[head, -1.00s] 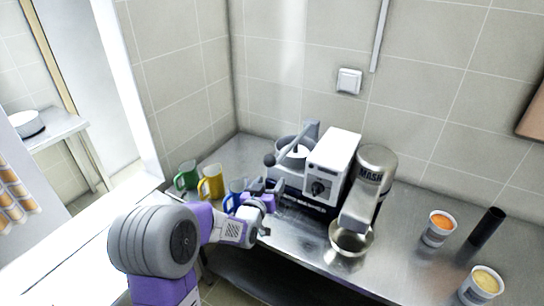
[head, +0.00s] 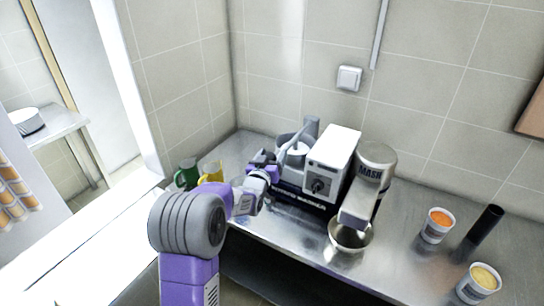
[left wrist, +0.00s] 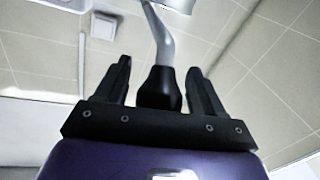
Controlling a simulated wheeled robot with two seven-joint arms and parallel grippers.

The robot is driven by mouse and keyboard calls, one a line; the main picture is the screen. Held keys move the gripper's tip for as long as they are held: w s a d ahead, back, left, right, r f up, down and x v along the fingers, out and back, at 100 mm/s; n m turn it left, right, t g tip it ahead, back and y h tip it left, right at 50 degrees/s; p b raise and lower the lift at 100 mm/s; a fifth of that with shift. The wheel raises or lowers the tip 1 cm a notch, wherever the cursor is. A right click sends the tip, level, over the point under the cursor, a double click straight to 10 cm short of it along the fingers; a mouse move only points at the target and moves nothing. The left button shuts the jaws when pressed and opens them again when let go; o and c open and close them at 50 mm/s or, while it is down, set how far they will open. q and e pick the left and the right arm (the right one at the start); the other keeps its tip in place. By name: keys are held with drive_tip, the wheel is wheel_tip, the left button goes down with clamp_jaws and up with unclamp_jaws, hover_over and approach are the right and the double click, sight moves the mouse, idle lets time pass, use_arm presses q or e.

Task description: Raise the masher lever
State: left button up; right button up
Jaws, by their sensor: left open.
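The masher (head: 331,163) stands on the steel counter, with a white box body, a dial and a grey cylinder marked MASH (head: 374,161). Its grey lever (head: 297,142) slopes down to the left from an upright post at the back. My left gripper (head: 265,166) is at the lever's low end and hides the knob in the head view. In the left wrist view, the black knob (left wrist: 160,88) and grey rod lie between the two open fingers of my left gripper (left wrist: 161,82), with gaps visible on both sides. My right gripper is not in view.
A steel bowl (head: 349,237) sits under the masher's spout. Green (head: 187,174) and yellow (head: 211,170) mugs stand left of my gripper. Tubs of orange (head: 437,225) and yellow (head: 479,283) food and a black cylinder (head: 485,228) stand at the right.

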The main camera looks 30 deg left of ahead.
use_arm(q)
clamp_jaws()
drive_tip(key=shift+r, duration=0.1)
